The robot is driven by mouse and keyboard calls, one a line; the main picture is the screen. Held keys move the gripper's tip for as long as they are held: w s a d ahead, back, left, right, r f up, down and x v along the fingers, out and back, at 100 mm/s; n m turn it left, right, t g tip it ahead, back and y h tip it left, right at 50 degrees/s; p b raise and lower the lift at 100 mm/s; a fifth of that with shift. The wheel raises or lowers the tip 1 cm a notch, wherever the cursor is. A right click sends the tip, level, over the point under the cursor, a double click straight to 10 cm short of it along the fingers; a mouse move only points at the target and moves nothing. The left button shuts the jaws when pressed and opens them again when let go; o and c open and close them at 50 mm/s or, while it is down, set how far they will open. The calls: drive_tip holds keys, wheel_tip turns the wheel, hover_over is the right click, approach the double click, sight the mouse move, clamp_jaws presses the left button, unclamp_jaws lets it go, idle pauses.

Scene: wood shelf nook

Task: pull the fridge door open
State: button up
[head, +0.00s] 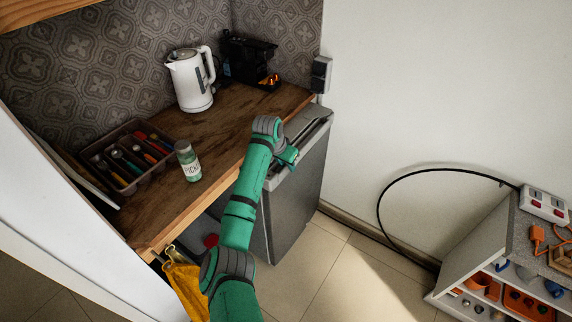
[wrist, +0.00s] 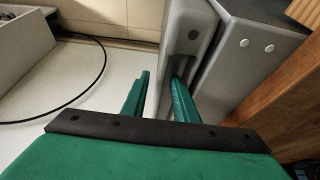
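The grey fridge (head: 296,205) stands under the right end of the wooden counter. Its door also shows in the wrist view (wrist: 180,35), with a dark recess near its top edge. My gripper (head: 289,160) is at the top edge of the fridge front. In the wrist view my gripper (wrist: 160,97) has its two green fingers apart, with the light grey door lip between them. The left finger is outside the lip, and the right finger reaches into the recess. I cannot tell whether either finger touches the door. The door looks shut or nearly so.
A white kettle (head: 192,80), a black coffee machine (head: 248,60), a cutlery tray (head: 130,158) and a labelled jar (head: 188,162) stand on the counter (head: 220,130). A yellow cloth (head: 185,285) hangs in front. A grey toy bench (head: 490,245) stands right; the tiled floor (head: 345,265) between is clear.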

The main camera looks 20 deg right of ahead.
drive_tip(key=shift+c, duration=0.7)
drive_tip(key=shift+w, duration=0.1)
clamp_jaws()
idle(0.6)
